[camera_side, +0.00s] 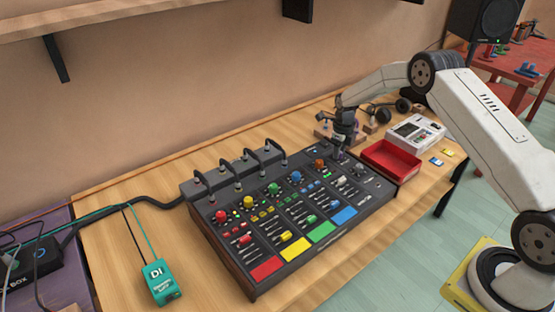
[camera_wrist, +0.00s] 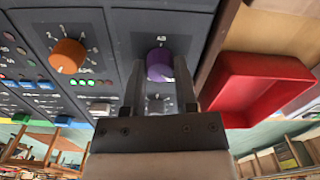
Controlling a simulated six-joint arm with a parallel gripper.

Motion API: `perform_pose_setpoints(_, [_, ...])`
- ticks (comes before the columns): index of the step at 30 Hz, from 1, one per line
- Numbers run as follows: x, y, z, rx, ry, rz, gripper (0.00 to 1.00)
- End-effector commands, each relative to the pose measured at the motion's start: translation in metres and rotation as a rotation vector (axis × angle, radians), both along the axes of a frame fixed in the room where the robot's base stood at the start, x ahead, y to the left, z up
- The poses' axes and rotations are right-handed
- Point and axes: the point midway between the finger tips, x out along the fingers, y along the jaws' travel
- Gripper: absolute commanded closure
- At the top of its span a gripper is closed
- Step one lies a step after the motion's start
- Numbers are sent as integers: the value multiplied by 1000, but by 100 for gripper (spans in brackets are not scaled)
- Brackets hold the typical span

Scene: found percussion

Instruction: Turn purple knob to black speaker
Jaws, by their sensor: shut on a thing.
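The purple knob (camera_wrist: 159,64) sits at the top of the last column of the dark control panel, with a white scale around it in the wrist view. My gripper (camera_wrist: 158,75) has its two fingers on either side of this knob and is shut on it. In the side view my gripper (camera_side: 342,148) is lowered at the panel's far right corner and mostly hides the knob. The exact direction of the knob's pointer is hard to read.
An orange knob (camera_wrist: 67,56) is left of the purple one. A red tray (camera_side: 390,160) lies close to the right of the panel. A white device (camera_side: 416,132) stands behind the tray. A teal DI box (camera_side: 160,282) with cables is at the front left.

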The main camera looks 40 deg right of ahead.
Motion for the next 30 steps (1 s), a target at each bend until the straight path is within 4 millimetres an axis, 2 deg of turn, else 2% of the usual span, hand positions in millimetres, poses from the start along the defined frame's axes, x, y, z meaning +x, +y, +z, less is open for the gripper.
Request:
perform_pose_setpoints(9, [0, 0, 0, 0, 0, -168, 100])
perform_pose_setpoints(25, [0, 0, 0, 0, 0, -205, 100])
perform_pose_setpoints(26, [0, 0, 0, 0, 0, -205, 60])
perform_pose_setpoints(27, [0, 0, 0, 0, 0, -205, 48])
perform_pose_setpoints(29, [0, 0, 0, 0, 0, -205, 29])
perform_pose_setpoints(30, [0, 0, 0, 0, 0, -204, 28])
